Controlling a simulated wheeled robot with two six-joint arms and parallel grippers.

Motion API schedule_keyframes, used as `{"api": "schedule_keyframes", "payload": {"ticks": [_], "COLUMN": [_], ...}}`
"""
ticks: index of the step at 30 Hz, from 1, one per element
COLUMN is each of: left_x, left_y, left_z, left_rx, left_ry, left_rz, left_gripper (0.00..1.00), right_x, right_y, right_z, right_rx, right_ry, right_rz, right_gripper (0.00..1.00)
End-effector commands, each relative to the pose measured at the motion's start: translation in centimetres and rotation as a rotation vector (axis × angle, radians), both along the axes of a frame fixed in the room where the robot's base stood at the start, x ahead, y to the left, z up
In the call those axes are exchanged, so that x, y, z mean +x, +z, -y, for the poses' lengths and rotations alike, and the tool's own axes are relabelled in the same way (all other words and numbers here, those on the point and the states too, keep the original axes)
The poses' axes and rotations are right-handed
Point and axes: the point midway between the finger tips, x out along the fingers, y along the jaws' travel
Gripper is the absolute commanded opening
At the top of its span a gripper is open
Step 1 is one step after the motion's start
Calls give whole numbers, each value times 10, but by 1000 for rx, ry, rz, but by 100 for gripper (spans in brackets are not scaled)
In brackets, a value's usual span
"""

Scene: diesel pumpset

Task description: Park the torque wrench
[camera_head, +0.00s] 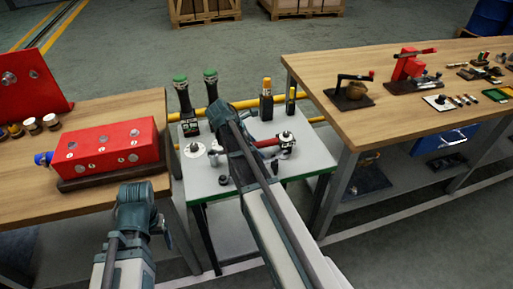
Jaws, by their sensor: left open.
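A tool with a red handle (267,141), perhaps the torque wrench, lies across the small grey table (309,164). Its right end meets a dark and silver fitting (287,140); its left part is hidden behind my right arm. My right gripper (221,117) is over this table, left of the red handle. Its fingers are hidden, so I cannot tell whether it touches or holds anything. My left gripper (138,205) is open at the front edge of the left workbench, below the red block, away from the tool.
Two green-topped dark tools (185,107) and two yellow-topped ones (267,100) stand upright at the small table's back. A red block (105,148) sits on the left workbench (110,110). The right workbench (340,140) carries a crank fixture (350,92) and a red press (408,67).

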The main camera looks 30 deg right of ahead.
Motion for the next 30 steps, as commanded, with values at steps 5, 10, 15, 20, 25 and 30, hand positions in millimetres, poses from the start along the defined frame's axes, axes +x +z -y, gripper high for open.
{"api": "schedule_keyframes", "payload": {"ticks": [5, 10, 15, 20, 25, 30], "left_x": [0, 0, 0, 0, 0, 0], "left_y": [0, 12, 38, 63, 87, 104], "left_z": [0, 0, 0, 0, 0, 0], "left_rx": [0, 0, 0, 0, 0, 0], "left_ry": [0, 0, 0, 0, 0, 0], "left_rz": [0, 0, 0, 0, 0, 0], "left_gripper": [80, 80, 80, 80, 80, 80], "right_x": [0, 2, 5, 9, 13, 16], "right_y": [0, 12, 38, 63, 87, 104], "right_z": [0, -5, -20, -35, -51, -63], "right_rx": [1, 1, 1, 1, 0, 0], "right_ry": [0, 1, 2, 2, 2, 1], "right_rz": [0, 0, -1, 0, 0, 0], "right_gripper": [69, 69, 69, 69, 69, 69]}}
